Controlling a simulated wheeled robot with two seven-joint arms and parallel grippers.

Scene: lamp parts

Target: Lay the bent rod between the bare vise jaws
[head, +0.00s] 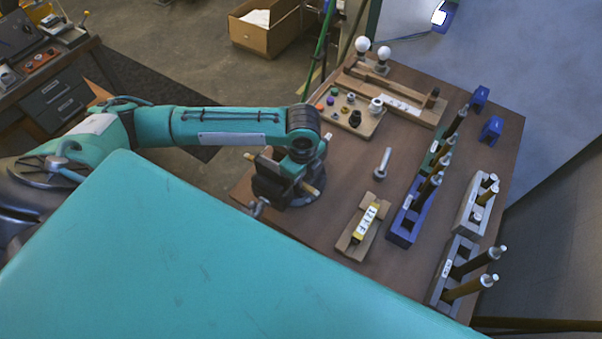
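The dark vise (272,188) stands at the table's left edge, with its handle at lower left. My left gripper (288,176) is over the vise, pointing down, and my wrist covers much of the jaws. Brass-coloured rod ends (309,188) show on the right of the vise and at its upper left, in line with each other. They look like the bent rod across the jaw area, but its bend and middle are hidden. I cannot tell whether my fingers are shut on it or whether it touches the jaws. My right gripper is not in view.
Right of the vise are a small upright metal piece (383,163) and a wooden block with a yellow part (364,224). A blue rack (405,226) and grey racks (457,268) hold dark rods. A parts tray (368,124) lies behind. My teal body fills the foreground.

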